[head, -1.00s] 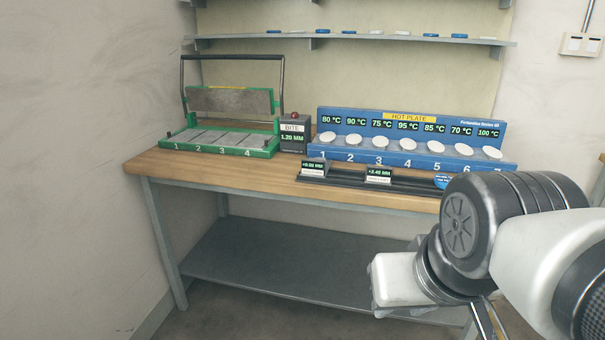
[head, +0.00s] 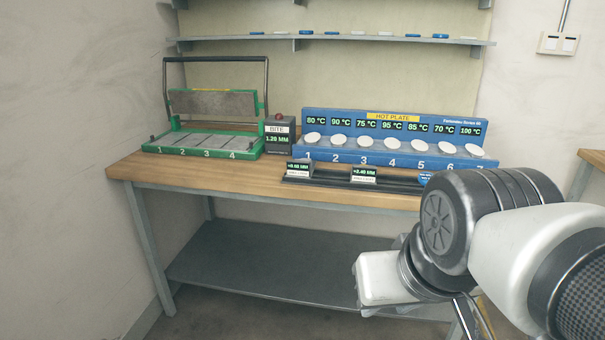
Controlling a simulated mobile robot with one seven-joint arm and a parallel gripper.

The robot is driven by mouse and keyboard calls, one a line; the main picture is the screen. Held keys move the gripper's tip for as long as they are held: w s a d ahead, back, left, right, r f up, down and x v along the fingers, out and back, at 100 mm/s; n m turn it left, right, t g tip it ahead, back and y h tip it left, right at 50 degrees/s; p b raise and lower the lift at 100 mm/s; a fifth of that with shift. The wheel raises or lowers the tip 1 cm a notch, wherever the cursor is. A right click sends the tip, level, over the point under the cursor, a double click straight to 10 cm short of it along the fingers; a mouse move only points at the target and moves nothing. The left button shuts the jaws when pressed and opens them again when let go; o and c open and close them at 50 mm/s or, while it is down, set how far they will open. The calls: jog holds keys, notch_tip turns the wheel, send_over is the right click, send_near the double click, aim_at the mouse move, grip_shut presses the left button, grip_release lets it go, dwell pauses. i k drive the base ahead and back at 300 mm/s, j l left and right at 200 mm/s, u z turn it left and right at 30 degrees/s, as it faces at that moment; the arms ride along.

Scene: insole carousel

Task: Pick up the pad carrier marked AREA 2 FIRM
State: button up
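No label reading AREA 2 FIRM can be read in the head view, so I cannot tell which thing is that pad carrier. Small flat blue and white pieces (head: 358,33) lie in a row on the wall shelf, too small to read. White round pads (head: 338,141) sit on the numbered spots of the blue hot plate (head: 322,156). My gripper (head: 468,318) is at the lower right, in front of the bench and below its top, far from the shelf. Its fingers are mostly hidden or cut off, so its opening does not show.
A wooden bench (head: 230,186) carries a raised-lid green press (head: 205,148), a BITE gauge box (head: 280,136) and a dark rail (head: 325,181) with small displays. The grey shelf (head: 230,38) runs above. My arm blocks the bench's right end.

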aim_at(302, 168)
jog(key=i+l+u, duration=0.35)
jog(key=i, duration=0.2)
jog(key=i+l+u, duration=0.35)
jog(key=i+l, duration=0.1)
jog(key=i, duration=0.05)
